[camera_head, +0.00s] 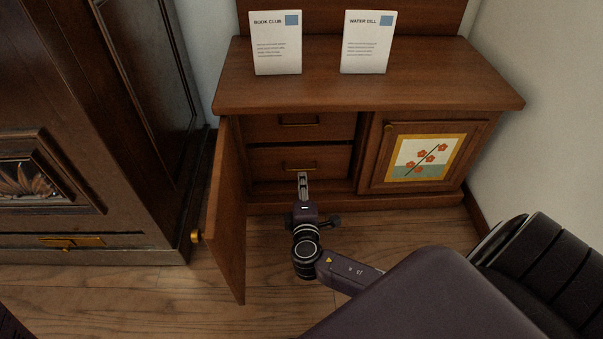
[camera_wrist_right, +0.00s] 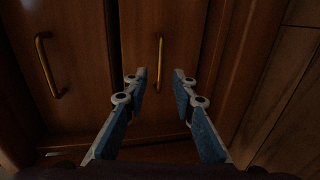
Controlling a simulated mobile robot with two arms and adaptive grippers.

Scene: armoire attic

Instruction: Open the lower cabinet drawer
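The low wooden cabinet (camera_head: 400,90) has its left door (camera_head: 228,215) swung open, showing two stacked drawers. The lower drawer (camera_head: 268,162) looks shut and has a thin brass handle (camera_head: 290,167). The upper drawer (camera_head: 268,127) also looks shut. My right gripper (camera_head: 302,176) is in front of the lower drawer, close to its handle. In the right wrist view the right gripper (camera_wrist_right: 160,76) is open, with the lower drawer's handle (camera_wrist_right: 158,62) seen between its fingertips. Whether the fingers touch the handle cannot be told. My left gripper is not in view.
The open door stands close on the left of my right gripper. A shut door with a flower picture (camera_head: 422,158) is on the right. Two cards (camera_head: 276,45) (camera_head: 368,45) stand on top. A dark armoire (camera_head: 95,130) is at the left. Wooden floor (camera_head: 285,285) lies in front.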

